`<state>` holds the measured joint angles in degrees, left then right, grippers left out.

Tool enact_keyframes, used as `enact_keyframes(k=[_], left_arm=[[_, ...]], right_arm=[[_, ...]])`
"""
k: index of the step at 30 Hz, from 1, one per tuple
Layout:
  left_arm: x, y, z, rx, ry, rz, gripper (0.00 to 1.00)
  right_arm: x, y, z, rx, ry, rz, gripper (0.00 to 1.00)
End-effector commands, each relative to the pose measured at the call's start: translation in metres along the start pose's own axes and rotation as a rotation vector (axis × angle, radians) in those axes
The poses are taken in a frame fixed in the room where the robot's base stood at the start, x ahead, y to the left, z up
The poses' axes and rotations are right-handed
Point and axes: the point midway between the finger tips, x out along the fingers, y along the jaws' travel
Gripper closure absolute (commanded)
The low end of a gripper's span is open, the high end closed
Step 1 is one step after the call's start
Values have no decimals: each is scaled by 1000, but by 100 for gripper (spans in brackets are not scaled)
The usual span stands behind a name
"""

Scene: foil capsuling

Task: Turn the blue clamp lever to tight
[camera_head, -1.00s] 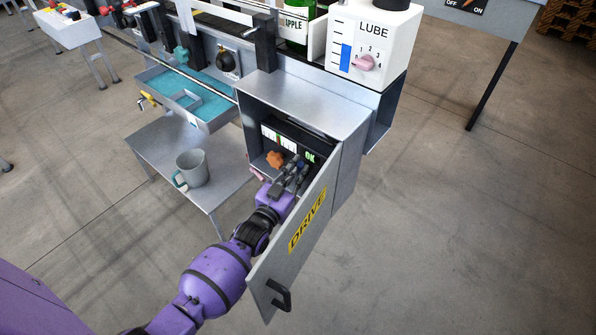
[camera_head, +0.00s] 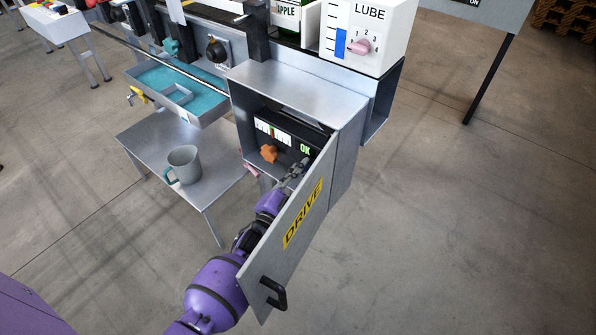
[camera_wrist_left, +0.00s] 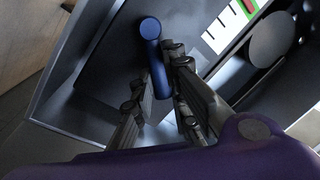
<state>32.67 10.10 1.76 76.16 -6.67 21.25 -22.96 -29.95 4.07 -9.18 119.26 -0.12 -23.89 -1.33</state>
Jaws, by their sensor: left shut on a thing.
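The blue clamp lever (camera_wrist_left: 154,58) shows in the left wrist view as a dark blue bar with a round end, inside the grey drive cabinet. My left gripper (camera_wrist_left: 160,84) has its fingers on either side of the lever's bar and is shut on it. In the head view the left gripper (camera_head: 294,172) reaches into the cabinet (camera_head: 348,150) beside the open DRIVE door (camera_head: 287,236), which partly covers it. The lever cannot be made out in the head view. My right gripper is not in view.
Inside the cabinet are an orange knob (camera_head: 268,153), a white gauge with a red mark (camera_head: 272,132) and a green OK display (camera_head: 305,149). The open door stands close along my arm's right side. A grey mug (camera_head: 184,164) stands on the side table (camera_head: 140,138).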

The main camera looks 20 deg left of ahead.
Motion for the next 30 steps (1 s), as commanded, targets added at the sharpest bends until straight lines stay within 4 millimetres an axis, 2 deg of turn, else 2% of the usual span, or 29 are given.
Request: enact_keyframes(k=[8,18,30], left_arm=[[-4,17,7,256,48,0,100],[-7,31,15,563,109,-2,100],[-8,39,23,806,156,-5,100]], right_arm=[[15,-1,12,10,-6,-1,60],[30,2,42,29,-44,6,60],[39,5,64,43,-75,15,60]])
